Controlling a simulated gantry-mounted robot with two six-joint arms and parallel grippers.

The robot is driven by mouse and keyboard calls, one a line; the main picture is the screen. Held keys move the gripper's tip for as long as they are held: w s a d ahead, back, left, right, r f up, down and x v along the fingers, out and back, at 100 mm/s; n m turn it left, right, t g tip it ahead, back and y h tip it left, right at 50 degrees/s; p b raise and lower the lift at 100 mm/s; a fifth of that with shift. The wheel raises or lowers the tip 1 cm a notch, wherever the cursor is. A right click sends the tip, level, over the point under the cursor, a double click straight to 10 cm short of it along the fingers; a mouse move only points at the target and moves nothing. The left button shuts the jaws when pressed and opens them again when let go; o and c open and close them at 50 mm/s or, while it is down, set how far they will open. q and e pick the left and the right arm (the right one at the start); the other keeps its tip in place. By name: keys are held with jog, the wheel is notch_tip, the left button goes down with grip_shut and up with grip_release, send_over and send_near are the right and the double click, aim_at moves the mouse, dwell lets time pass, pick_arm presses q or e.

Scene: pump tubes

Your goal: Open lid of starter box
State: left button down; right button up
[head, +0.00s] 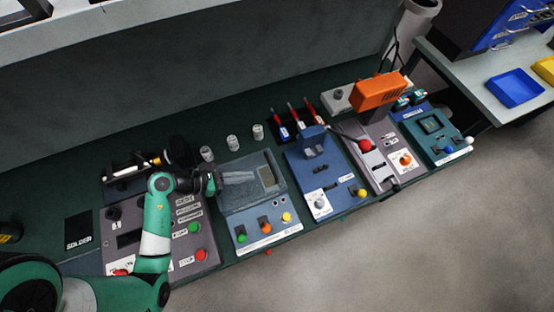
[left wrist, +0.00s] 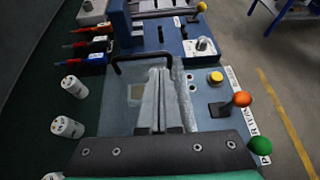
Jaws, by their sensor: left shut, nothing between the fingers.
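The starter box appears to be the blue-grey panel box (head: 233,219) in the middle of the bench, with green, orange and yellow controls along its front. It also shows in the left wrist view (left wrist: 203,113). A black bar handle (left wrist: 140,58) stands at its far end in the wrist view. The lid looks pale and lies low over the box; I cannot tell if it is fully down. My left gripper (head: 252,178) is over the box, shut and empty, with its fingers (left wrist: 159,72) pointing toward the handle and just short of it. My right gripper is not in view.
Small white cylinders (head: 232,143) stand behind the box. A blue device (head: 322,172) is close on its right, and a grey panel (head: 200,250) with buttons is on its left under my arm. Red-tipped tools (head: 296,118) stand behind the blue device.

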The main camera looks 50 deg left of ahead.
aim_at(266, 172)
pick_arm(q)
jog(key=a, duration=0.2)
jog(key=a+f+b, duration=0.1)
jog(key=shift+s+y, duration=0.3)
jog(key=shift+s, duration=0.05)
jog(key=shift+s+a, duration=0.1)
jog(key=shift+s, duration=0.05)
jog(key=shift+w+d+f, duration=0.1)
jog(key=shift+w+d, duration=0.15)
jog(key=shift+w, duration=0.2)
jog(key=b+x, duration=0.2)
jog(key=x, duration=0.6)
jog(key=shift+w, duration=0.25)
jog(key=shift+w+d+f, duration=0.15)
jog(key=shift+w+d, duration=0.05)
jog(key=shift+w, duration=0.15)
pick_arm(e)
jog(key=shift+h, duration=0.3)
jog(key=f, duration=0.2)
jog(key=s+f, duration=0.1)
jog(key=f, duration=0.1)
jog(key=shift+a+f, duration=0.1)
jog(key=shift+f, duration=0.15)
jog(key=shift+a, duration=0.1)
